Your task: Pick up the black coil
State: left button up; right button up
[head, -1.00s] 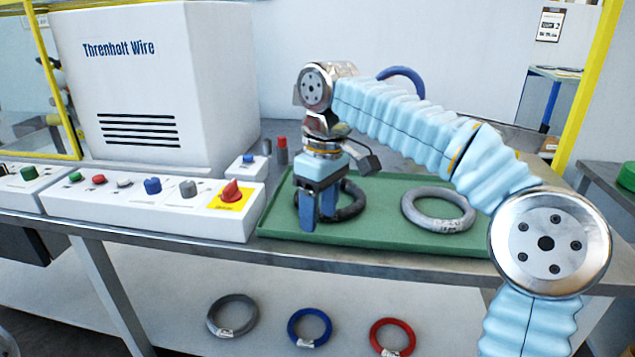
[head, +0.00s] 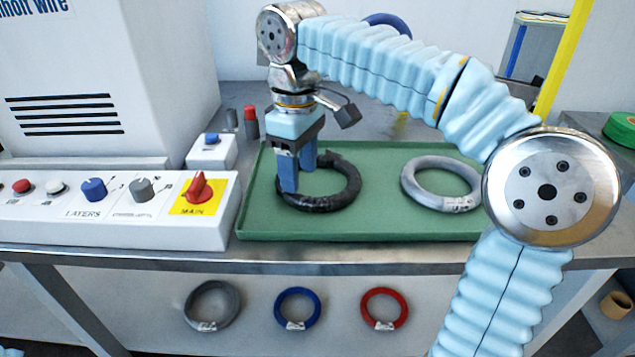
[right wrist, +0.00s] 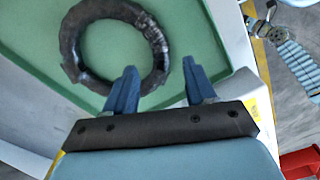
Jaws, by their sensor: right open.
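The black coil (head: 335,199) lies flat on the left part of the green tray (head: 385,228). My right gripper (head: 298,180) points down at the coil's left side in the head view, and its blue fingers hide part of the ring. The black coil (right wrist: 70,45) shows there ahead of the fingers, mostly to the left. The left fingertip is close to the coil's edge; I cannot tell whether they touch.
A grey coil (head: 441,205) lies on the tray's right part. A control panel (head: 120,225) with knobs and a red MAIN switch (head: 198,188) stands left of the tray. Grey, blue (head: 298,320) and red (head: 384,320) coils are below the table edge.

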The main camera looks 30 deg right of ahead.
aim_at(301, 197)
notch_tip(301, 197, down, 6)
jog(key=shift+s+r+b, duration=0.15)
jog(key=shift+r+b, duration=0.1)
jog(key=shift+b, duration=0.15)
grip_shut()
jog(key=shift+r, duration=0.1)
